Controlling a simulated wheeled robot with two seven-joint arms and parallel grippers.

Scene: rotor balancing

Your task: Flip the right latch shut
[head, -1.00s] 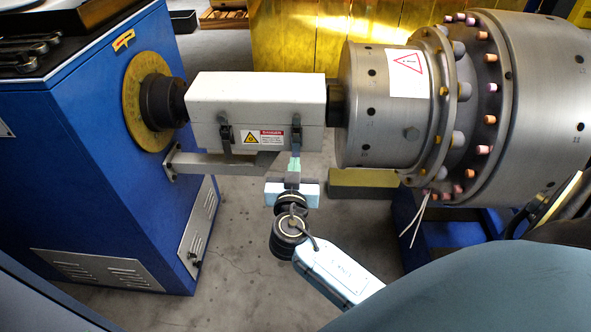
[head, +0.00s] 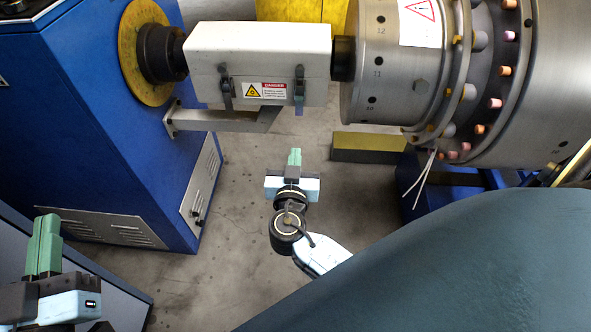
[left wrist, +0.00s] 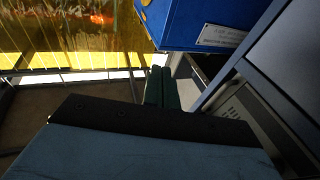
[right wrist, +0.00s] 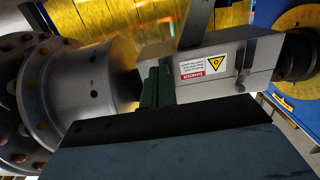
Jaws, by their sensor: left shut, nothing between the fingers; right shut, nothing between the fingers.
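The white guard box (head: 258,50) spans the shaft in the head view, with a left latch (head: 226,88) and a right latch (head: 299,85) on its front face. The right latch hangs down along the face near the lower edge; I cannot tell whether it is fully closed. My right gripper (head: 294,158) is shut and empty, below the right latch and apart from it. In the right wrist view its fingers (right wrist: 156,88) show in front of the box (right wrist: 258,60) and hide part of it. My left gripper (head: 43,240) is shut and empty at the lower left.
A blue machine cabinet (head: 95,110) stands left of the box, with a bracket (head: 215,121) beneath the box. The large steel rotor (head: 385,60) is on the right, with thin white strips (head: 420,175) hanging below. Floor (head: 235,225) is clear around my right gripper.

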